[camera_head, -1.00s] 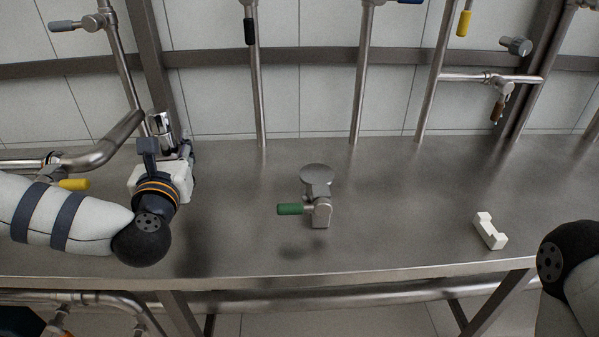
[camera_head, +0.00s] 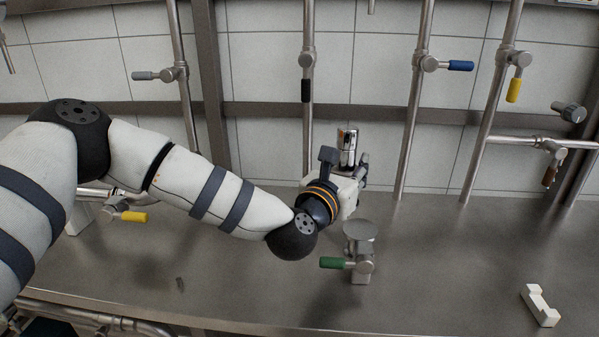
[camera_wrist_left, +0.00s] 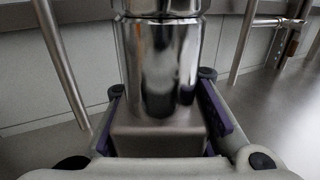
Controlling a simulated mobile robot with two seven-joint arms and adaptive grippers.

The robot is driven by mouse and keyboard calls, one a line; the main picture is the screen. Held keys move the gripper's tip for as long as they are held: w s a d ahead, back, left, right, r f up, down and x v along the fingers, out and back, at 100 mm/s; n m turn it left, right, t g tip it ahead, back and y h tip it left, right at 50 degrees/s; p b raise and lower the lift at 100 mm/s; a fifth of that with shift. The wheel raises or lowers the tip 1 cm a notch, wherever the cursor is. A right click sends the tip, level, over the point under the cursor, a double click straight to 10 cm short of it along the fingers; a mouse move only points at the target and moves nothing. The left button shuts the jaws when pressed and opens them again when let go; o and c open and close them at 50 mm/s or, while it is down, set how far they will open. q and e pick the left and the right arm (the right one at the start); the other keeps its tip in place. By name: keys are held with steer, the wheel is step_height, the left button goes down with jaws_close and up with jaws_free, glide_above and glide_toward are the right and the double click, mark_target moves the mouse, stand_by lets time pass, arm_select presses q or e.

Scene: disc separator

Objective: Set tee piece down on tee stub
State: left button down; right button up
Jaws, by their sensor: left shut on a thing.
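The tee piece, a shiny metal cylinder (camera_head: 347,148), stands upright in my left gripper (camera_head: 354,180). In the left wrist view the tee piece (camera_wrist_left: 160,65) rises from a squarer metal lower part between the purple pads of the gripper (camera_wrist_left: 163,112). The gripper is shut on it. On the bench stands a metal fitting with a flat round top (camera_head: 359,231) and a green-handled valve (camera_head: 333,263), which may be the tee stub. The gripper is behind this fitting and slightly to its left, apart from it in the picture. My right gripper is not in view.
A white notched block (camera_head: 540,305) lies on the steel bench (camera_head: 450,270) at the right. Vertical pipes with blue (camera_head: 461,66), black (camera_head: 305,91) and yellow (camera_head: 514,90) handles stand along the back wall. The bench between fitting and block is clear.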

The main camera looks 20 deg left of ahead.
arm_select(q)
steer(key=shift+m+h, duration=0.5)
steer(key=shift+h, duration=0.3)
steer(key=d+f, duration=0.1)
steer(key=d, duration=0.1)
steer(key=d+f+b, duration=0.1)
steer(key=d+f, duration=0.1)
steer(key=shift+d+f, duration=0.15)
steer(key=shift+d, duration=0.05)
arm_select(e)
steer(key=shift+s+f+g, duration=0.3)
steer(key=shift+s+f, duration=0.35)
arm_select(q)
steer(key=shift+w+f+b, duration=0.1)
steer(key=shift+f+b, duration=0.25)
steer(key=shift+f, duration=0.15)
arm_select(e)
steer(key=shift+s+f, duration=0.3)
arm_select(q)
steer(key=shift+f, duration=0.35)
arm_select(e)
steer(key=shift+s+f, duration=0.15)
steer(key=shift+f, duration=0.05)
arm_select(q)
steer(key=c, duration=1.2)
jaws_free()
steer(key=shift+c, duration=0.2)
